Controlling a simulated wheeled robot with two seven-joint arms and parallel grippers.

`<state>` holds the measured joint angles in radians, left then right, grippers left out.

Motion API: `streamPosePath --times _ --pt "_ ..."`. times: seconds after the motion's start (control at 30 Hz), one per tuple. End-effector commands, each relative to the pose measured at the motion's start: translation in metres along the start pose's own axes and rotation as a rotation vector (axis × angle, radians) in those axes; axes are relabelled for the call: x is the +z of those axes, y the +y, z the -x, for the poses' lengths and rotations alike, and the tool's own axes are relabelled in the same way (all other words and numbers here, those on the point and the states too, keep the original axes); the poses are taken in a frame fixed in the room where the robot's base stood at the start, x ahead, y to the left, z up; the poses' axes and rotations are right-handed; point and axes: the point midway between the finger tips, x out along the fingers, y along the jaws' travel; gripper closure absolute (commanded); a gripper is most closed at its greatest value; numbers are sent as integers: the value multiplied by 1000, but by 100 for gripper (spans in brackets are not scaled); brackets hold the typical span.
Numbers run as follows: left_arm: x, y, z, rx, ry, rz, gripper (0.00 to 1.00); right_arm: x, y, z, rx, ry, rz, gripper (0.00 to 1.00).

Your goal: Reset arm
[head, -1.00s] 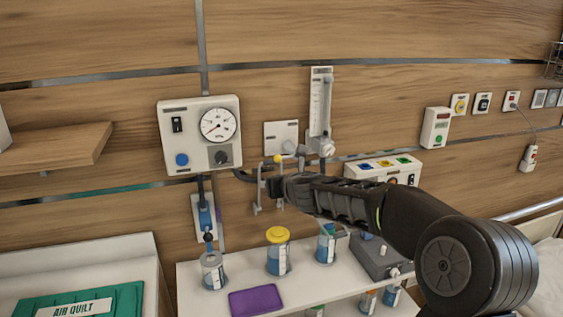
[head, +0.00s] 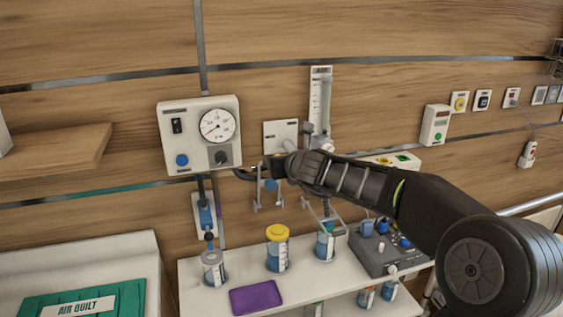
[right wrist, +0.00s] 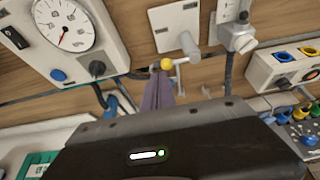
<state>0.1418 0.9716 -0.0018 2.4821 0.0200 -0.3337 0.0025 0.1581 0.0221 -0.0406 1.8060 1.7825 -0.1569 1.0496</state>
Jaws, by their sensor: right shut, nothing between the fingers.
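My right arm reaches in from the right in the head view. Its gripper (head: 268,170) is in front of the wall, right of the gauge box, and hides part of the fittings behind it. In the right wrist view the gripper fingers (right wrist: 159,93) are together, with nothing visible between them. A yellow ball knob (right wrist: 167,64) shows just beyond the fingertips; whether they touch it I cannot tell. My left gripper is not in view.
The gauge box (head: 202,135) is on the wall at left, the flowmeter (head: 320,100) behind the arm. Below, a white shelf (head: 215,300) holds a yellow-lidded jar (head: 277,249), a purple pad (head: 256,297) and a grey device (head: 375,250). Hooks (head: 257,203) hang under the gripper.

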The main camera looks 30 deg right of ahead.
Motion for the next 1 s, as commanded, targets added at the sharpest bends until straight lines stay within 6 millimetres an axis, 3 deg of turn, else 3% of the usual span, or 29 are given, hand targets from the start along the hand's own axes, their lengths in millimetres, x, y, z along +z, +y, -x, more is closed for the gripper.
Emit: streamPosePath --times 0.37,0.47,0.57,0.67,0.8,1.0 --pt "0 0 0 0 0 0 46 0 0 0 -1 1 33 100" --pt "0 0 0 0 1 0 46 -2 -3 0 -14 4 174 100" --pt "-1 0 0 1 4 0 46 -23 -1 -3 -23 36 479 100" --pt "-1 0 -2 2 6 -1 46 -84 18 -20 26 115 879 100" --pt "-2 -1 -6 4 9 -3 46 -189 56 -40 185 195 1413 100" --pt "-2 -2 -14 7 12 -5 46 -343 117 -34 528 160 2023 100"
